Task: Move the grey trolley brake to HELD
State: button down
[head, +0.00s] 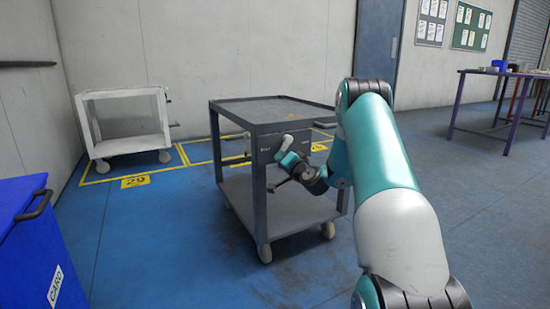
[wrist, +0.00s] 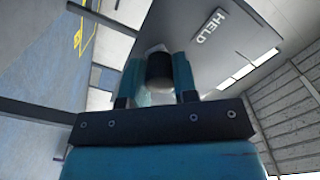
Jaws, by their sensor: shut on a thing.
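The grey trolley (head: 270,112) stands on the blue floor in the middle of the head view, with a flat top, a lower shelf and pale wheels. Its brake lever has a pale end (head: 287,140) at the front panel under the top. My gripper (head: 289,157) is at this panel. In the wrist view my gripper (wrist: 158,80) has its two teal fingers shut around the lever's dark and pale grip (wrist: 159,66). The white HELD label (wrist: 211,26) shows on the panel, up and right of the grip. The lever's pivot is hidden.
A white trolley (head: 125,122) stands by the back wall at left, near yellow floor lines. A blue CARD bin (head: 22,245) is at lower left. A purple-legged table (head: 505,75) stands at right. The floor between bin and grey trolley is clear.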

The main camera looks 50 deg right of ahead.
jog(key=shift+w+a+r+m+p, duration=0.2)
jog(key=shift+r+m+p, duration=0.3)
jog(key=shift+m, duration=0.2)
jog(key=shift+a, duration=0.1)
jog(key=c, duration=0.9)
grip_release()
jog(key=shift+w+f, duration=0.1)
jog(key=shift+s+a+f, duration=0.1)
jog(key=shift+s, duration=0.25)
jog(key=b+v, duration=1)
jog(key=v, duration=0.6)
jog(key=shift+s+a, duration=0.1)
jog(key=shift+s, duration=0.25)
